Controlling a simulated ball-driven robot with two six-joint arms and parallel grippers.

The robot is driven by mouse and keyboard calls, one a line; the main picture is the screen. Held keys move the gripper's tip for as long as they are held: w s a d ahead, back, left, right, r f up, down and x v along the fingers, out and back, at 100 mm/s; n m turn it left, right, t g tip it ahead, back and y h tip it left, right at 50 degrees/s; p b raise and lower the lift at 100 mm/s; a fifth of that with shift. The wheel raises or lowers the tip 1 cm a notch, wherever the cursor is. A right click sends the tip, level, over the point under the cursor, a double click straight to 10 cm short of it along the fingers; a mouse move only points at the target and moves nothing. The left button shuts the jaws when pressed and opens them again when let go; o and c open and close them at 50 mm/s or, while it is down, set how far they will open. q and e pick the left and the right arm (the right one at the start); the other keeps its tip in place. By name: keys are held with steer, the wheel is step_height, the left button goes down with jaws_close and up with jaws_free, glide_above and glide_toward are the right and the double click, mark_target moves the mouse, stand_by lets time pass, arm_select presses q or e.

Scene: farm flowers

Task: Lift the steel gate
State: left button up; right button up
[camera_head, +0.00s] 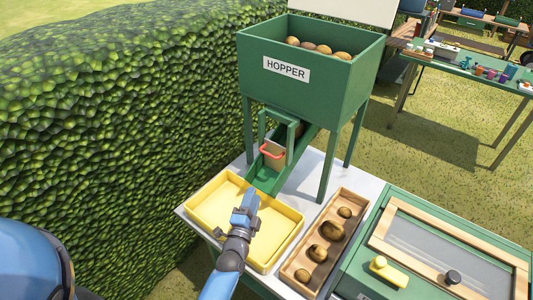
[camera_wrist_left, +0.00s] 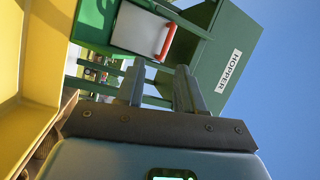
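The steel gate (camera_head: 274,161) is a small plate with a red handle (camera_head: 271,154), set in a green frame across the chute (camera_head: 266,180) below the green hopper (camera_head: 300,82). In the left wrist view the gate (camera_wrist_left: 138,28) looks pale grey, with its red handle (camera_wrist_left: 167,42) ahead of my fingers. My left gripper (camera_head: 246,203) is over the yellow tray (camera_head: 213,203), in front of the chute's lower end and apart from the handle. In the wrist view its two fingers (camera_wrist_left: 159,85) stand apart with nothing between them. My right gripper is in neither view.
Potatoes (camera_head: 320,48) lie in the hopper, and several more are in the wooden tray (camera_head: 298,258) right of the yellow tray. A green box with a wood-framed lid (camera_head: 425,235) stands at the right. A hedge (camera_head: 110,120) borders the left.

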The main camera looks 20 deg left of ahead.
arm_select(q)
steer(key=w+r+m+b, duration=0.1)
steer(key=w+r, duration=0.3)
steer(key=w, duration=1.1)
steer(key=shift+a+m, duration=0.15)
steer(key=shift+m, duration=0.45)
steer(key=shift+r, duration=0.1)
jaws_close()
